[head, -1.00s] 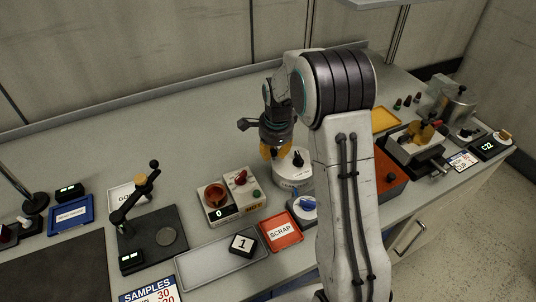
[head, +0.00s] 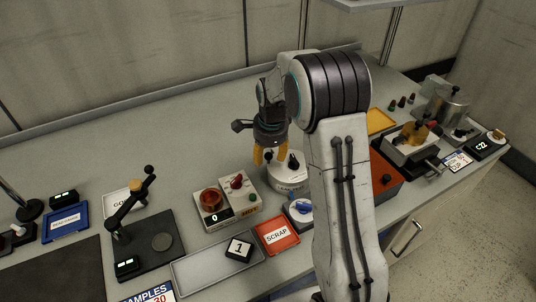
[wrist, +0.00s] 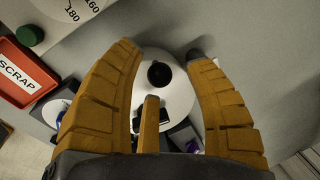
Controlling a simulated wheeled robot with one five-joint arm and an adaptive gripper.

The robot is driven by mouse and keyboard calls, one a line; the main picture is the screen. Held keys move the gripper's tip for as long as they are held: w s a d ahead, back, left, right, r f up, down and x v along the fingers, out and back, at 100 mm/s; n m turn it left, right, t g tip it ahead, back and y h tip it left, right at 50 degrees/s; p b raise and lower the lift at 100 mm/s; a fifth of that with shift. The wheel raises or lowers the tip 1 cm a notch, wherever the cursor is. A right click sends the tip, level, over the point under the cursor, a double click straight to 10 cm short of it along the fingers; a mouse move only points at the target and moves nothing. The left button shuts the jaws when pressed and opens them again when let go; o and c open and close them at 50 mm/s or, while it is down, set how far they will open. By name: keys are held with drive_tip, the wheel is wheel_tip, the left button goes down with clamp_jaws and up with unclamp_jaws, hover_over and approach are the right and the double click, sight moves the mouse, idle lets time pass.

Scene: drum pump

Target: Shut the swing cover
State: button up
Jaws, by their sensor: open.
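A white round drum-like unit (head: 289,181) stands on the bench with a black knob (head: 294,161) on top. In the wrist view its white round top (wrist: 176,98) and black knob (wrist: 158,74) lie between my fingers. I cannot tell for certain which part is the swing cover, or how far open it is. My gripper (head: 271,158) points down over the left side of the white unit, with its orange fingers apart and empty. My arm hides some of the bench to the right.
A control box (head: 225,201) with a red cup stands left of the white unit. A blue-topped device (head: 299,210) and the red SCRAP tray (head: 277,236) are in front. An orange box (head: 387,174) stands right of my arm. The bench behind is clear.

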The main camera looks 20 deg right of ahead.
wheel_tip(320, 180, up, 11)
drive_tip(key=s, duration=0.2)
idle(0.3)
drive_tip(key=shift+a+f, duration=0.1)
idle(0.4)
drive_tip(key=s+a+f+n+g, duration=0.15)
drive_tip(key=s+f+n, duration=0.35)
drive_tip(key=s+n, duration=0.85)
drive_tip(key=s+a+r+n+t, duration=0.1)
drive_tip(key=s+r+n, duration=0.1)
drive_tip(key=s, duration=0.4)
drive_tip(key=s+a+r+n+t, duration=0.1)
drive_tip(key=s+r+n+t, duration=0.1)
drive_tip(key=s, duration=0.5)
wheel_tip(320, 180, up, 2)
drive_tip(key=shift+s+a+r+n, duration=0.15)
drive_tip(key=shift+a+n, duration=0.25)
drive_tip(key=shift+n, duration=0.45)
drive_tip(key=shift+a, duration=0.1)
drive_tip(key=shift+c, duration=0.3)
